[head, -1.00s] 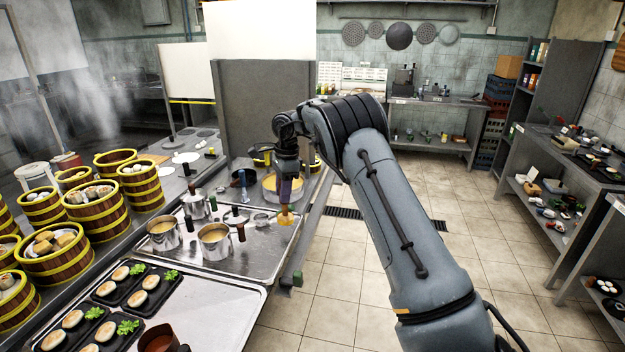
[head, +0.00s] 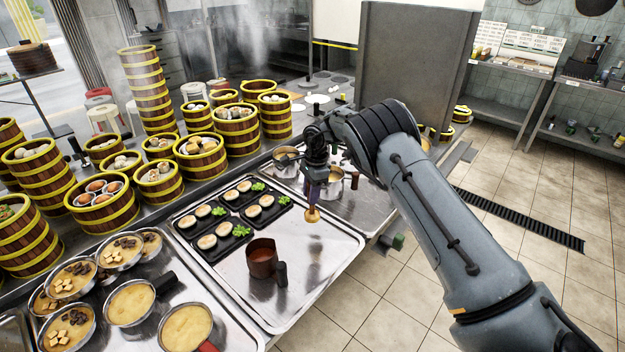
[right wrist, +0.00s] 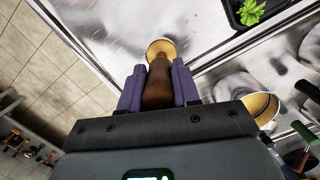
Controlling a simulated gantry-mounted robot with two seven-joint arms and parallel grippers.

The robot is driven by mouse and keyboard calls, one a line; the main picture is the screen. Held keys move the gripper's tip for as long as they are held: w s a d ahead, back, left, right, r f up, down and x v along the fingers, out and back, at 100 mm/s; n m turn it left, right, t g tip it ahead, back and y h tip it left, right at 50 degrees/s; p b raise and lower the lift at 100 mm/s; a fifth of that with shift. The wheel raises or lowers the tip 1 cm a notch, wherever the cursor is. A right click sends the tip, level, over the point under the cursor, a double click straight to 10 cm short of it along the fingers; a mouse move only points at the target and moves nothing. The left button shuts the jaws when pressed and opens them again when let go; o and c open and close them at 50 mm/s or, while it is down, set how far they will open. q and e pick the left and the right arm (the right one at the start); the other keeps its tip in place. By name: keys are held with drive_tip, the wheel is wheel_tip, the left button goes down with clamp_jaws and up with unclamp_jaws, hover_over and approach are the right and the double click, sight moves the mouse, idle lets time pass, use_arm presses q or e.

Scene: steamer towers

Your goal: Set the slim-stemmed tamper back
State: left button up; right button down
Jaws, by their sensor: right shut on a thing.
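My right gripper (head: 314,190) points down in the head view and is shut on the tamper. The tamper's round golden foot (head: 313,214) hangs below the fingers, over the right part of the metal tray with the black plates. In the right wrist view, the tamper's brown handle (right wrist: 157,88) sits between the two purple finger pads (right wrist: 157,87), with the pale round foot beyond it. The fingers hide part of the handle. My left gripper is not in view.
The metal tray (head: 335,262) holds black plates of buns and a brown pot (head: 262,260). Steel pots (head: 287,160) stand just behind the gripper. Steamer towers (head: 236,127) crowd the left, and dessert bowls (head: 131,303) lie in front. The tray's right side is bare.

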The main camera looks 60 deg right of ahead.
sight(311, 213)
drive_tip(key=shift+f, duration=0.15)
drive_tip(key=shift+p, duration=0.3)
drive_tip(key=shift+f+b, duration=1.6)
drive_tip(key=shift+f, duration=1.4)
drive_tip(key=shift+f+b, duration=0.55)
drive_tip(key=shift+f, duration=0.05)
